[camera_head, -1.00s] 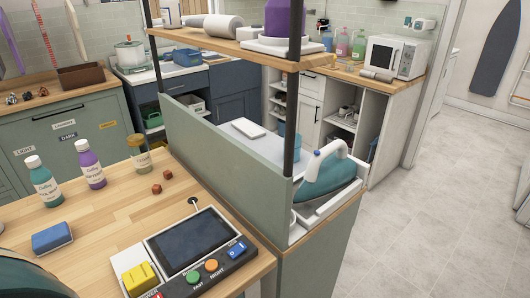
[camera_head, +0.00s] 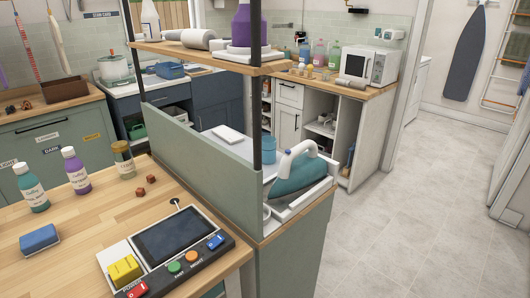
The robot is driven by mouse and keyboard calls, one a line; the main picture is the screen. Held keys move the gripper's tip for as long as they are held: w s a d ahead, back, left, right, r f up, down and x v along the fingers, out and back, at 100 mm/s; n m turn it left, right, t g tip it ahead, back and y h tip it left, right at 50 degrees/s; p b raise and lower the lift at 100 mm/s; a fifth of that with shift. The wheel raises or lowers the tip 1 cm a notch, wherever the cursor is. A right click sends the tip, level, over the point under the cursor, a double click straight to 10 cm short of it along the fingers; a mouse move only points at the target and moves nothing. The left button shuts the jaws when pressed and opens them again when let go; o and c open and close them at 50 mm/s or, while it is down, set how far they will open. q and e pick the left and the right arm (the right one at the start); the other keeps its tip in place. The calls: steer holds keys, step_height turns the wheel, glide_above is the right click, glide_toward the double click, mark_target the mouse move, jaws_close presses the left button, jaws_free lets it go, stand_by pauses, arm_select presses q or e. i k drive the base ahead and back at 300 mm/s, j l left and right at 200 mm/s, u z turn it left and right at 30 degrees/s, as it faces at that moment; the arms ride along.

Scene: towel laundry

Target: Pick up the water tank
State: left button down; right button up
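I cannot tell for sure which thing is the water tank. A teal and white iron (camera_head: 299,172) rests on a white base (camera_head: 303,200) at the end of the green divider cabinet. A blue container (camera_head: 264,172) stands behind the divider, partly hidden by it and the dark post. A white cup-like shape (camera_head: 266,214) shows at the left of the iron's base. Neither of my grippers is in view.
The wooden counter (camera_head: 75,235) holds a control panel (camera_head: 172,240), a blue sponge-like block (camera_head: 40,239) and several bottles. A shelf (camera_head: 205,55) on dark posts stands above the divider. The tiled floor (camera_head: 420,220) at the right is clear.

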mark_target(268, 150)
steer(key=i+l+z, duration=0.5)
steer(key=l, duration=0.25)
steer(key=i+l+z, duration=0.45)
steer(key=i, duration=0.3)
steer(key=i+l+u, duration=0.1)
steer(key=i, duration=0.4)
steer(key=i+l+u, duration=0.15)
steer(key=i, duration=0.35)
steer(key=i+l+u, duration=0.1)
steer(key=i+l, duration=0.15)
steer(key=i, duration=0.2)
steer(key=i+u, duration=0.3)
steer(key=u, duration=0.2)
steer(key=i+l+u, duration=0.1)
steer(key=i+u, duration=0.2)
steer(key=u, duration=0.15)
steer(key=i+l+u, duration=0.2)
steer(key=u, duration=0.3)
steer(key=i+l+u, duration=0.1)
steer(key=u, duration=0.35)
steer(key=i+l+u, duration=0.25)
steer(key=u, duration=0.25)
steer(key=i+l+u, duration=0.15)
steer(key=u, duration=0.3)
steer(key=i+l+u, duration=0.1)
steer(key=l+u, duration=0.95)
steer(key=i+j, duration=0.05)
steer(key=j, duration=0.05)
